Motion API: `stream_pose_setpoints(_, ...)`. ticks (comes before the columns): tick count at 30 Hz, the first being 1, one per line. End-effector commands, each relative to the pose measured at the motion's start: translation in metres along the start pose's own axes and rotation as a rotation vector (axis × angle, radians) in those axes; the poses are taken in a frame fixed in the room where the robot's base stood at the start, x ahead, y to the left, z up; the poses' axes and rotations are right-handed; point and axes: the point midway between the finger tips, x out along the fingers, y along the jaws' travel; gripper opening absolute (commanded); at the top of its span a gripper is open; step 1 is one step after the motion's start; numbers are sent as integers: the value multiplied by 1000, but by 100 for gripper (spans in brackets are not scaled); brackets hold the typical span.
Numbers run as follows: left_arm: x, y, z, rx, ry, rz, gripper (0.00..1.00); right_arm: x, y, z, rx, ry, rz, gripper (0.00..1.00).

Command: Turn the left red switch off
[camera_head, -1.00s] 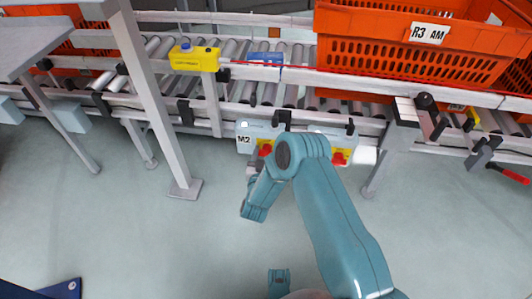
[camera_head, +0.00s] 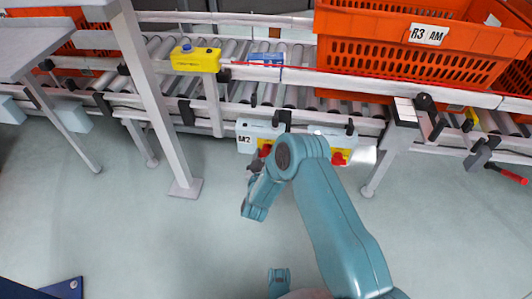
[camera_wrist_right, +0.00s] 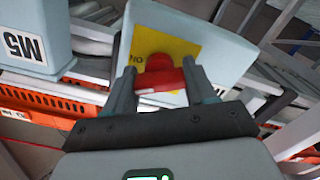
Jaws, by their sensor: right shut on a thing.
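The left red switch (camera_head: 265,150) sits on a yellow plate on the pale box marked M2 (camera_head: 258,130), under the conveyor's front rail. My right gripper (camera_head: 254,166) is at this switch, partly hidden by its own arm. In the right wrist view the red switch (camera_wrist_right: 160,76) is between the two fingers of my right gripper (camera_wrist_right: 160,88), which are shut on it. The yellow plate (camera_wrist_right: 186,47) shows behind it. A second red switch (camera_head: 338,158) shows on another box to the right, partly hidden by my arm. My left gripper is not in view.
A roller conveyor (camera_head: 240,94) runs across the back, with a large orange tote (camera_head: 400,62) on it. A yellow container (camera_head: 195,60) stands at the rail. A grey post (camera_head: 155,100) rises at the left.

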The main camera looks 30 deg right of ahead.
Motion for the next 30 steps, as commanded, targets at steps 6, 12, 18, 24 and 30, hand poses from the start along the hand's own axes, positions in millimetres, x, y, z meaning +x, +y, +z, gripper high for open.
stream_pose_setpoints(6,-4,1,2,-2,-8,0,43,1,0,-2,-202,3,2,25)
stream_pose_setpoints(12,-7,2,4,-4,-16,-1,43,1,0,-2,-392,3,2,25)
stream_pose_setpoints(18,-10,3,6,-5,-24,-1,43,1,0,-2,-581,4,3,25)
stream_pose_setpoints(24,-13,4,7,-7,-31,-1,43,2,0,-2,-759,4,4,25)
stream_pose_setpoints(30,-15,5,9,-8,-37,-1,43,2,0,-2,-906,4,4,25)
